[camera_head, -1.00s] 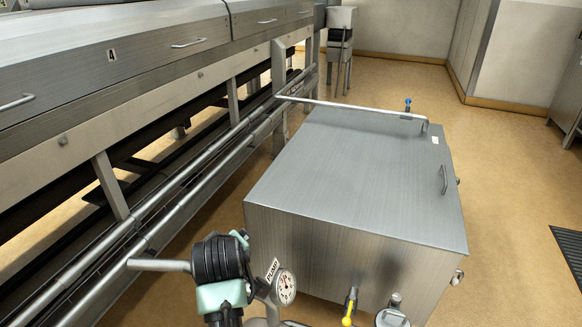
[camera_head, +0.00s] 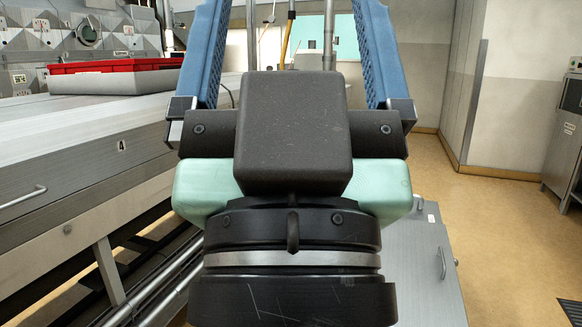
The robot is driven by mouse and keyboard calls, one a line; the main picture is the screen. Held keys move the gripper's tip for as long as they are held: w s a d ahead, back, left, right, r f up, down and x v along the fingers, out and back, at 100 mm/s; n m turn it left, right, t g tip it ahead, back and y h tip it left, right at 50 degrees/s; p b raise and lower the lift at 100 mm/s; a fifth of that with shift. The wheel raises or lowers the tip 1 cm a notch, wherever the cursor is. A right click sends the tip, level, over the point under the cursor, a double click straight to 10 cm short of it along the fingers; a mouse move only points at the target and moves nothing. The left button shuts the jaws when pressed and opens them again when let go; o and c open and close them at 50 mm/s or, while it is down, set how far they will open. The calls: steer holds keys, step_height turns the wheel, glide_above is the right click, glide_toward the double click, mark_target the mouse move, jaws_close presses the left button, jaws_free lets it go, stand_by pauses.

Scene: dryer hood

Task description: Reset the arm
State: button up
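My gripper (camera_head: 290,20) fills the middle of the head view, seen from behind and pointing away from me. Its two blue fingers stand wide apart, one on each side, and their tips reach the top edge of the picture. The gripper is open and nothing shows between the fingers except the background. The black and pale green wrist hides much of the scene behind it.
A steel box (camera_head: 428,265) stands low at the right, mostly hidden. Brown floor (camera_head: 500,230) lies open at right.

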step_height(320, 180, up, 19)
steer(key=p, duration=1.6)
steer(key=shift+f, duration=0.2)
steer(key=shift+o, duration=0.8)
steer(key=shift+a, duration=0.1)
